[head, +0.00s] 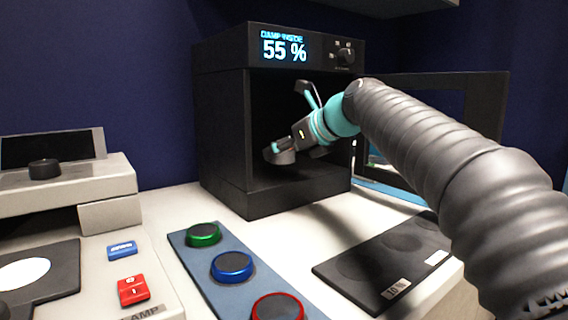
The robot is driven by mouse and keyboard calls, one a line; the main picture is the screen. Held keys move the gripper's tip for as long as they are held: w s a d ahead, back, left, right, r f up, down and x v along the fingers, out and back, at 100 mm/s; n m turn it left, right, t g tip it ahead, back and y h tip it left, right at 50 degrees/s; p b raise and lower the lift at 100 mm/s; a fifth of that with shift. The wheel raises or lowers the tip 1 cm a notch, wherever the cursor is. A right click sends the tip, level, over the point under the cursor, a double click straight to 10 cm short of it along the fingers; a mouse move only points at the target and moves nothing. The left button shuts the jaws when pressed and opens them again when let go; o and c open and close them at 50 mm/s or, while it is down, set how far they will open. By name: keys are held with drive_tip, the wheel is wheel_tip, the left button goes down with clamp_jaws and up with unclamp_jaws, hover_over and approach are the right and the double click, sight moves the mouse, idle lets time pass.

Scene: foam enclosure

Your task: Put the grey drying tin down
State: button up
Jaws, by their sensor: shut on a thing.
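The grey drying tin (284,158) is small and dark grey, in the open front of the black drying cabinet (230,205). My gripper (275,149) reaches into the cabinet from the right and is shut on the tin. The tin appears to be above the cabinet floor, but the dark interior makes the gap hard to judge. My gripper's fingers partly hide the tin.
The cabinet door (490,110) stands open at the right; its display reads 55 %. A blue-grey strip (200,262) holds green-, blue- and red-rimmed round pieces. A black plate (345,275) with round recesses lies front right. A balance-like device (110,180) stands left.

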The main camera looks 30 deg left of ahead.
sight(291, 161)
drive_tip(key=shift+f+b, duration=0.35)
drive_tip(key=shift+f, duration=1.4)
drive_tip(key=shift+f, duration=0.1)
drive_tip(key=shift+f, duration=0.1)
drive_tip(key=o, duration=1.2)
drive_tip(key=shift+c, duration=0.2)
drive_tip(key=shift+r, duration=0.2)
drive_tip(key=v, duration=1.2)
